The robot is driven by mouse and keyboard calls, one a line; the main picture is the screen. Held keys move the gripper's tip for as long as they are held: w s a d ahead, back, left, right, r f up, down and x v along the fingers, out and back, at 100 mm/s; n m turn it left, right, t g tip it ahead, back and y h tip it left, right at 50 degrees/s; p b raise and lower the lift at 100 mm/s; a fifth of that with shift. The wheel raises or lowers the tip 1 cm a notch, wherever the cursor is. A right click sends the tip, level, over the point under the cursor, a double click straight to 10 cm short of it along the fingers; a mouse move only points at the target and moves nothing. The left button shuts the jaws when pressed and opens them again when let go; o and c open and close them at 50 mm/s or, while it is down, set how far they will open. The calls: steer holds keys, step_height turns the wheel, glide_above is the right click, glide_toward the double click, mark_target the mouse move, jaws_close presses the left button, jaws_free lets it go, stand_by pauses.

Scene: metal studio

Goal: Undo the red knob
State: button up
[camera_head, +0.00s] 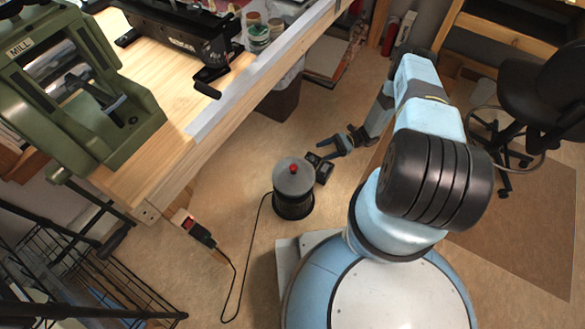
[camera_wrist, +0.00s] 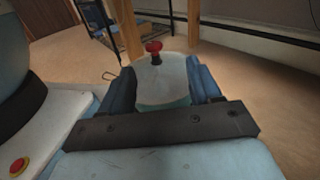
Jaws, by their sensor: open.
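The red knob (camera_head: 293,169) sits on top of a grey-lidded, dark cylindrical pot (camera_head: 294,186) on the floor. In the wrist view the red knob (camera_wrist: 153,48) stands upright on the pale lid (camera_wrist: 160,75), beyond and between my fingers. My gripper (camera_wrist: 155,85) is open, with one blue finger on each side of the lid in the picture and nothing held. In the head view my gripper (camera_head: 328,152) is low, just right of the pot. I cannot tell whether the fingers touch the pot. The lower part of the pot is hidden in the wrist view.
A wooden workbench (camera_head: 170,80) with a green mill (camera_head: 75,90) stands at left. A black cable (camera_head: 238,275) runs over the floor from the pot to a socket block (camera_head: 196,230). A wire rack (camera_head: 80,260) is at lower left. A black chair (camera_head: 540,90) is at right.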

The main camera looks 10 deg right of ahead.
mark_target(294, 167)
steer(key=shift+m+y, duration=0.4)
steer(key=f+x, duration=0.1)
steer(key=x, duration=0.4)
steer(key=s+f+x, duration=0.1)
steer(key=x, duration=0.4)
steer(key=f+x, duration=0.1)
steer(key=x, duration=0.4)
steer(key=shift+s, duration=0.35)
steer(key=shift+c, duration=0.3)
